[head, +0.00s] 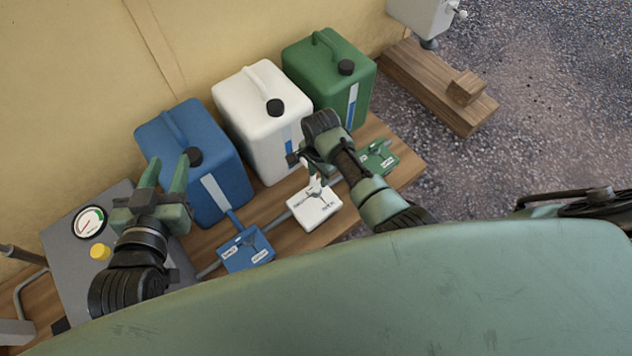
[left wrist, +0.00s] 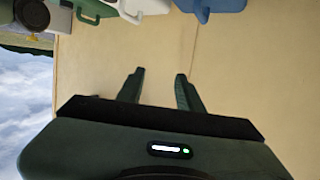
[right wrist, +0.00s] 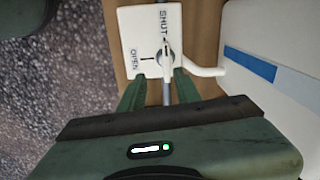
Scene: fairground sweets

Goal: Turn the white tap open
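The white tap is a white plate (head: 318,214) on the wooden bench in front of the white canister, between a blue tap and a green tap. In the right wrist view its plate (right wrist: 140,18) reads SHUT at the top and OPEN at the left. A thin white handle (right wrist: 167,50) stands over the pivot, roughly in line with SHUT. My right gripper (right wrist: 159,76) is open, its fingertips apart at the plate's near edge. Whether they touch the handle is unclear. In the head view my right gripper (head: 312,170) hangs over this tap. My left gripper (head: 165,170) is open and empty.
A blue tap (head: 245,250) and a green tap (head: 378,157) flank the white one. Blue (head: 215,190), white (head: 245,110) and green canisters (head: 320,75) stand behind, against the wall. A grey box with a gauge (head: 89,221) and yellow knob (head: 100,252) is below my left gripper.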

